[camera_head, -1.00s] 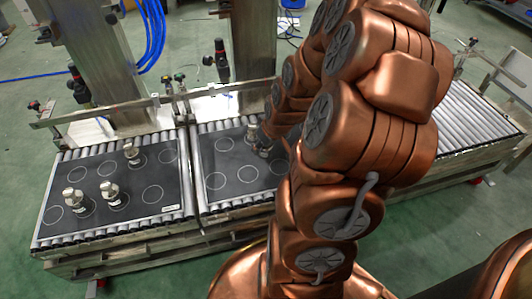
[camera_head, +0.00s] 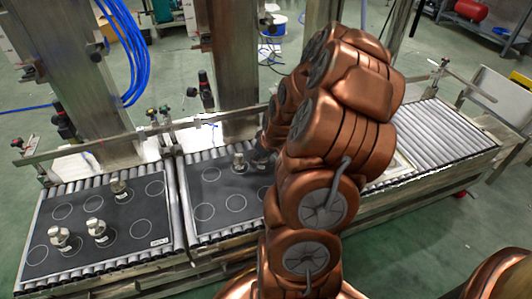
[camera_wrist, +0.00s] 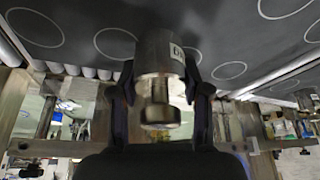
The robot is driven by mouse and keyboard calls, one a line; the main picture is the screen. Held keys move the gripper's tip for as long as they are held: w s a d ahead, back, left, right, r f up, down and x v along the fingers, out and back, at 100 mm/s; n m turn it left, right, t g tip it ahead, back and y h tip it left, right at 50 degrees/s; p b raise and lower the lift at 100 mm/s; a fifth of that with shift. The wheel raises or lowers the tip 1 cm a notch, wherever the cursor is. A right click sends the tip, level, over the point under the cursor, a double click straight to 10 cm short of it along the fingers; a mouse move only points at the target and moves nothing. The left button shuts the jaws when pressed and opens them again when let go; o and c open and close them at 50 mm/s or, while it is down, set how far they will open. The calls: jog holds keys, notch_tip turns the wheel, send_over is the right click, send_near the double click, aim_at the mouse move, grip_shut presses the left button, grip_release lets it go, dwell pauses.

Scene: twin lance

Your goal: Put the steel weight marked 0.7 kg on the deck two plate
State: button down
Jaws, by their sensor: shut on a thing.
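My gripper (camera_wrist: 160,92) is shut on a steel weight (camera_wrist: 157,58), a cylinder with a knob and a white label. The label is turned mostly out of sight, so its marking cannot be read. In the head view this seems to be the weight (camera_head: 239,161) at the far side of the middle dark plate (camera_head: 205,228), upright, with my gripper at its right. Whether it touches the plate cannot be told. Three more steel weights, (camera_head: 58,237), (camera_head: 97,231) and (camera_head: 119,188), stand on the left dark plate (camera_head: 120,247). Plate markings are too small to read.
Rollers (camera_head: 180,208) separate the two plates. Steel columns (camera_head: 85,80) and a rail (camera_head: 90,146) with clamps stand behind them. My arm hides the right part of the middle plate. Bare rollers (camera_head: 440,130) lie at the right.

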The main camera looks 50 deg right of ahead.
jog(key=shift+w+d+f+b, duration=0.1)
jog(key=shift+w+d+b, duration=0.2)
jog(key=shift+w+d, duration=0.6)
jog(key=shift+w+d+f+b, duration=0.1)
jog(key=shift+w+d+b, duration=0.2)
jog(key=shift+d, duration=1)
jog(key=shift+w+d+f+b, duration=0.1)
jog(key=shift+w+d+b, duration=0.15)
jog(key=shift+w+d, duration=0.65)
jog(key=f, duration=0.1)
jog(key=f+b, duration=0.1)
jog(key=f, duration=0.1)
jog(key=shift+s+d+f+b, duration=0.2)
jog(key=shift+s+f+b, duration=0.05)
jog(key=shift+f+b, duration=0.15)
jog(key=shift+r, duration=0.15)
jog(key=c, duration=0.5)
grip_release()
jog(key=shift+c, duration=0.2)
